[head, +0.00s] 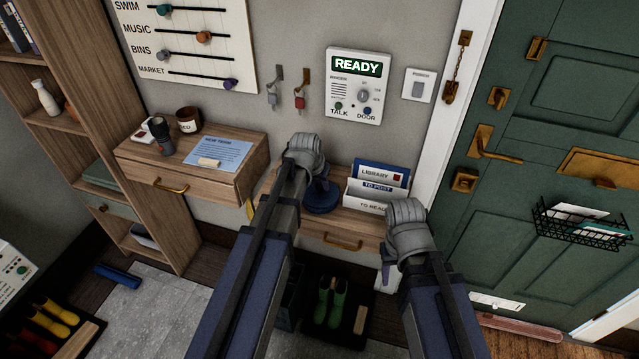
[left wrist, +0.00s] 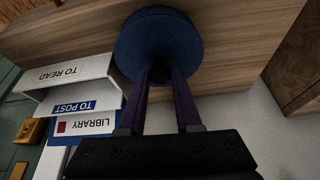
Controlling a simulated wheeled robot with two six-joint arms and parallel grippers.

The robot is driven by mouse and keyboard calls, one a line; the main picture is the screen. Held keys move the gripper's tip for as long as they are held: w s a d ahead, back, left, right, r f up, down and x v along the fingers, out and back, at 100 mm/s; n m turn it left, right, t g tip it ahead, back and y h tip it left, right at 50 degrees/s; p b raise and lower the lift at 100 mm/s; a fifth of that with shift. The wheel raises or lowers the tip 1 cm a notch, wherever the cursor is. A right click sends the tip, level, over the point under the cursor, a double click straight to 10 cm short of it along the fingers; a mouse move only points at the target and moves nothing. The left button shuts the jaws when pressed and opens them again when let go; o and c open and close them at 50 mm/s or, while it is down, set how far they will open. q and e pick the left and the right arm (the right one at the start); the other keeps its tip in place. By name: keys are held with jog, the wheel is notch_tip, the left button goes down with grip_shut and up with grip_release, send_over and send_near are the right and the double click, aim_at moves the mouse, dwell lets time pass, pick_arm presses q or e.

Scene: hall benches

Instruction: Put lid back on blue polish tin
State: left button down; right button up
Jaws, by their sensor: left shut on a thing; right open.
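A round blue thing (head: 322,198) shows at the small wooden wall cabinet, left of the letter rack. In the left wrist view it is a broad blue disc (left wrist: 158,45) at the fingertips; I take it for the lid of the polish tin. My left gripper (head: 321,183) is shut on it, and its fingers show in the left wrist view (left wrist: 165,75). I cannot tell tin from lid here, or whether the lid touches the tin. My right gripper (head: 386,272) is open and empty, in front of the cabinet's right end.
The letter rack (head: 376,190) stands close right of the blue disc. The green door (head: 540,120) is at right. Boots (head: 330,300) stand below.

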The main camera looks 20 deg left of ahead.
pick_arm(q)
jog(key=shift+c, duration=0.2)
grip_release()
dwell(0.6)
jog(key=shift+r+p, duration=3.55)
jog(key=shift+p, duration=0.05)
jog(key=shift+c, duration=0.3)
grip_shut()
